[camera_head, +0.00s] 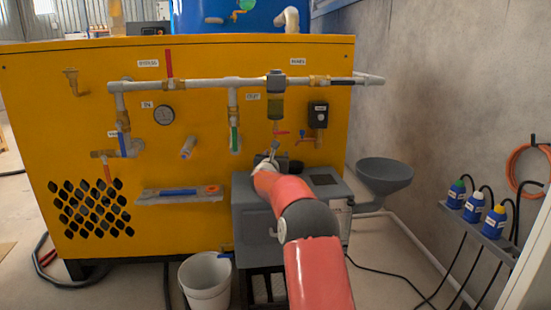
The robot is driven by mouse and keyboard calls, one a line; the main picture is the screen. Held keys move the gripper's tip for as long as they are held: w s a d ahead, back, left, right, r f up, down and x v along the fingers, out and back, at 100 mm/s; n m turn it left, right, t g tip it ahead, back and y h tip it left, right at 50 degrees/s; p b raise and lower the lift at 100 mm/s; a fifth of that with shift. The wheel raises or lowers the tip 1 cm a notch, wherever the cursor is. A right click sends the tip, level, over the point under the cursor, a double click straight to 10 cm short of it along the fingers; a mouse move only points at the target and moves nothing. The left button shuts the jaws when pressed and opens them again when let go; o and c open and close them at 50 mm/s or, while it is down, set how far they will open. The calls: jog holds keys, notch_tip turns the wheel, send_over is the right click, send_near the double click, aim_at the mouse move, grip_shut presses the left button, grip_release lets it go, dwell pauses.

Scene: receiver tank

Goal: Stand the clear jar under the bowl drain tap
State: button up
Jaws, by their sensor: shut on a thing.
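The filter bowl (277,107) hangs from the grey pipe on the yellow cabinet. Its drain tap (281,132) with a red lever is just below it. My red arm reaches forward over a grey box, and my gripper (271,153) is small and partly hidden at its far end, just below the drain tap. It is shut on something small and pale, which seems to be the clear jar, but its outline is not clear. I cannot tell whether it touches the box top. No other clear jar is in view.
The grey box (253,210) stands under the pipework, with a grey funnel (384,178) to its right. A white bucket (206,284) stands on the floor. A shelf (180,196) juts from the cabinet. Blue bottles (474,208) sit on a wall rack at right.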

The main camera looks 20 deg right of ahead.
jog(key=o, duration=1.1)
jog(key=shift+s+a, duration=0.1)
